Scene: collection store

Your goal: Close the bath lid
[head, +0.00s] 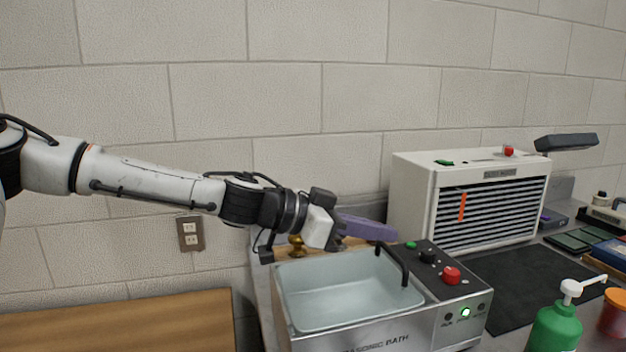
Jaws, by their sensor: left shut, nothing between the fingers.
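The ultrasonic bath (376,342) is a metal box on the counter, lettered on its front, with a pale basin area (335,292). A black bar handle (393,262) stands along the right side of the basin area. I cannot clearly make out a separate lid or its angle. My left gripper (340,240) is shut and empty above the back edge of the bath, left of the black bar. Its fingertips are small and partly hidden by its body. I cannot tell whether it touches the bath. My right gripper is out of view.
A purple object (366,229) lies behind the bath. The bath's panel has a red knob (451,275). A white louvred unit (416,198) stands behind right, beside a dark mat (505,285). A green pump bottle (554,329) is at front right. A brass object (297,243) is behind the bath.

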